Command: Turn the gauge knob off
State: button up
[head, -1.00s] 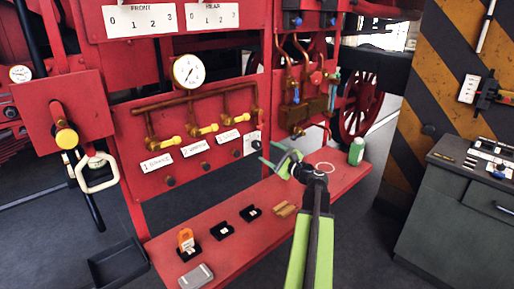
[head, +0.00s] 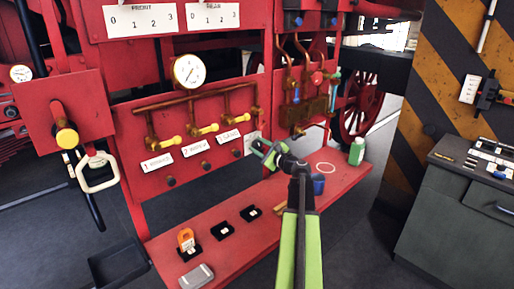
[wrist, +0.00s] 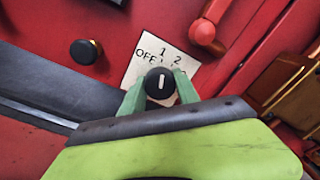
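The gauge knob (wrist: 160,84) is a round black knob with a white pointer line, in the wrist view. Behind it is a white card (wrist: 150,57) marked OFF, 1 and 2, with OFF at the left. The pointer stands nearly upright, toward the 1. The green fingers of my gripper (wrist: 160,92) are on both sides of the knob and appear closed against it. In the head view my gripper (head: 266,153) is at the right end of the red panel's lower row and hides the knob. The white round gauge (head: 189,70) is higher on the panel.
A red shelf (head: 225,255) below carries small black pads, an orange item, a grey box, a blue cup (head: 318,184) and a green bottle (head: 356,151). A grey cabinet (head: 445,215) stands at right.

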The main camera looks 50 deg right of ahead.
jog(key=c, duration=0.5)
jog(key=shift+s+a, duration=0.1)
jog(key=shift+a, duration=0.15)
grip_shut()
jog(key=shift+d+n, duration=0.2)
jog(key=shift+n, duration=0.1)
jog(key=n, duration=0.3)
jog(key=shift+r, duration=0.1)
jog(key=shift+d+n+b, duration=0.15)
jog(key=shift+n+b, duration=0.15)
jog(key=shift+n, duration=1.8)
jog(key=o, duration=1.3)
grip_release()
